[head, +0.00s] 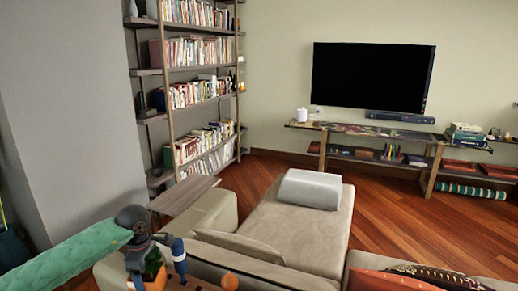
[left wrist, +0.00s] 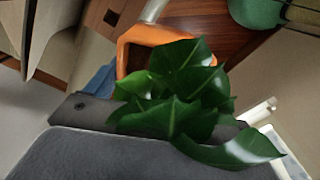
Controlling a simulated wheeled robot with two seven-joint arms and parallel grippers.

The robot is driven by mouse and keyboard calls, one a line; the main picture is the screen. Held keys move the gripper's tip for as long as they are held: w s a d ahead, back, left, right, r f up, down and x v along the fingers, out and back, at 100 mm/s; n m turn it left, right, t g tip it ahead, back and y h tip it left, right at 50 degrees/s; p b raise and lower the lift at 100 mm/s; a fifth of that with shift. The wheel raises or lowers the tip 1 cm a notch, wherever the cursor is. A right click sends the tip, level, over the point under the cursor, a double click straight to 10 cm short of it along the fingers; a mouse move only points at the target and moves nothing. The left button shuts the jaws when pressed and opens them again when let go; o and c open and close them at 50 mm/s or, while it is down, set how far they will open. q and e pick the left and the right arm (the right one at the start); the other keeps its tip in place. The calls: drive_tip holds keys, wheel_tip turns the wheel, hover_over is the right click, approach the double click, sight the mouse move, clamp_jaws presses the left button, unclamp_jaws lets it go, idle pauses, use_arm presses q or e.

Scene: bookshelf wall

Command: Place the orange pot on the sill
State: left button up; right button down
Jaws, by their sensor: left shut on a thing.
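The orange pot (head: 155,281) holds a plant with broad green leaves and is at the bottom of the head view, between the fingers of my left gripper (head: 158,268). In the left wrist view the orange pot (left wrist: 150,40) shows beyond the dark green leaves, which cover much of it. My left gripper is shut on the pot, with the finger contact largely hidden by leaves. I cannot tell which surface is the sill. My right gripper is not in view.
A beige sofa (head: 305,226) with a grey cushion (head: 309,188) lies ahead. A green tufted seat (head: 62,258) is at the left. A small round orange thing (head: 229,281) is right of the pot. A tall bookshelf (head: 143,72) stands behind; open wood floor (head: 400,225) is at the right.

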sight(161, 280)
use_arm(q)
drive_tip(key=d+m, duration=0.1)
drive_tip(key=m, duration=0.1)
drive_tip(key=s+d+m+p, duration=0.1)
drive_tip(key=d+m, duration=0.1)
drive_tip(key=s+d+m+p, duration=0.1)
drive_tip(key=d+m, duration=0.1)
drive_tip(key=m, duration=0.1)
drive_tip(key=shift+s+d+r, duration=0.1)
drive_tip(key=shift+s+d, duration=0.1)
drive_tip(key=shift+d, duration=0.05)
drive_tip(key=s+d+m+p, duration=0.3)
drive_tip(key=d+m, duration=0.4)
drive_tip(key=m, duration=0.4)
drive_tip(key=shift+s+d, duration=0.3)
drive_tip(key=shift+s, duration=0.6)
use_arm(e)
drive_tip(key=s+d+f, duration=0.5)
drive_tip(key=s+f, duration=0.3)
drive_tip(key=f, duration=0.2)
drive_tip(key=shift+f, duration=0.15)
use_arm(q)
drive_tip(key=shift+r, duration=0.15)
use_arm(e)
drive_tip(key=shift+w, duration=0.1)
